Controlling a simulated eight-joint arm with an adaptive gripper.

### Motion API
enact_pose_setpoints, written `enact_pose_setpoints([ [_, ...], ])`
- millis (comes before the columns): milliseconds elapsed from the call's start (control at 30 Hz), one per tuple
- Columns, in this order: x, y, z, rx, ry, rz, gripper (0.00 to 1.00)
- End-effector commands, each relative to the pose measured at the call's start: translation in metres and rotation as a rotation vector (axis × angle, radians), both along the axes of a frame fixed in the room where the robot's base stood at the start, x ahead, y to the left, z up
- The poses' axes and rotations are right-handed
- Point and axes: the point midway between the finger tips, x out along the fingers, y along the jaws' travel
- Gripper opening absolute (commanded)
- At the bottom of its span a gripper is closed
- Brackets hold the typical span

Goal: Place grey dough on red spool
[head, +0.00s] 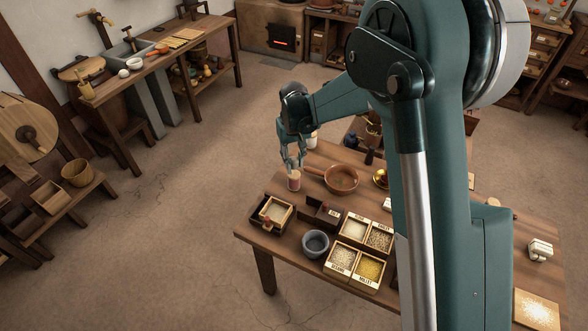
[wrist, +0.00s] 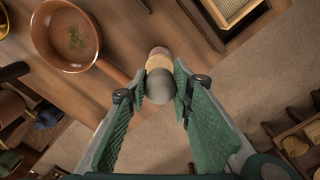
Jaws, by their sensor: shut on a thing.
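My gripper (head: 293,165) is above the left back part of the table, its fingers pointing down. In the wrist view my gripper (wrist: 160,88) is shut on the grey dough (wrist: 160,86), a smooth rounded lump between the fingertips. The red spool (head: 294,183) stands upright on the table directly below the fingers, with a pale top. In the wrist view the spool's tan end (wrist: 158,61) shows just past the dough, partly covered by it. I cannot tell whether dough and spool touch. The dough is not clear in the head view.
A copper pan (head: 342,179) stands right of the spool, its handle reaching close to it. In front are a wooden box (head: 259,222), a grey bowl (head: 315,244) and labelled grain trays (head: 342,262). The table's edge (head: 250,204) is close on the left.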

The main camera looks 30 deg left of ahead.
Motion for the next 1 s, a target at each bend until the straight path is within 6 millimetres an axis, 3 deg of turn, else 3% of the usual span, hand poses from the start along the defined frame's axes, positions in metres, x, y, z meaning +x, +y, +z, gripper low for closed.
enact_pose_setpoints([
  [467,0.0,0.0,-0.035,0.0,0.0,0.0,0.11],
  [967,0.0,0.0,-0.041,0.0,0.0,0.0,0.11],
  [1000,0.0,0.0,-0.041,0.0,0.0,0.0,0.27],
])
